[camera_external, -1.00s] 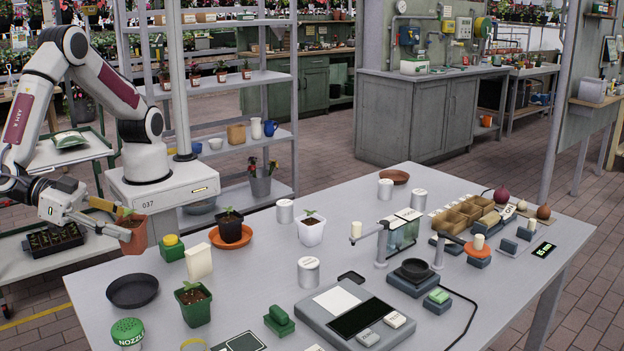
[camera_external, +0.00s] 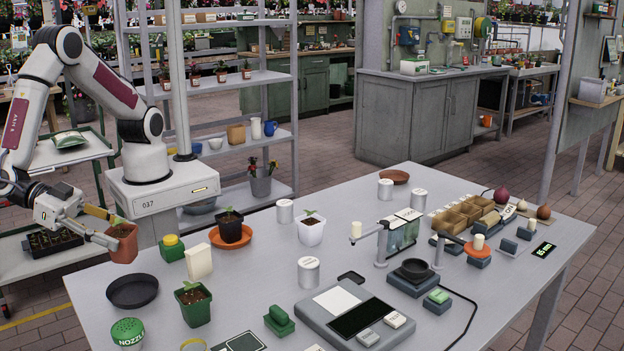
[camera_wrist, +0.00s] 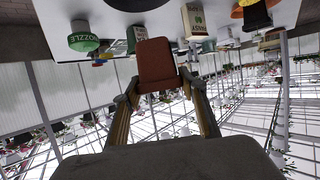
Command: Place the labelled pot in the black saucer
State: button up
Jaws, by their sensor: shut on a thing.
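The pot's label cannot be made out. The wrist view shows the pot (camera_wrist: 157,66) between the two fingers (camera_wrist: 157,90). The round black saucer (camera_external: 132,291) lies empty on the table, below the pot in the external picture and apart from it. In the wrist view the black saucer (camera_wrist: 138,3) is cut off at the top edge.
Near the saucer stand a green-lidded nozzle jar (camera_external: 128,332), a green pot (camera_external: 193,303), a cream packet (camera_external: 198,262) and a green box with a yellow cap (camera_external: 171,248). A black pot (camera_external: 231,228) stands in an orange saucer (camera_external: 231,240) further right.

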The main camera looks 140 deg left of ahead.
aim_at(119, 254)
jog(key=shift+f, duration=2.6)
jog(key=shift+f, duration=0.1)
jog(key=shift+f, duration=1.8)
jog(key=shift+f, duration=0.1)
jog(key=o, duration=1.4)
jog(key=v, duration=1.2)
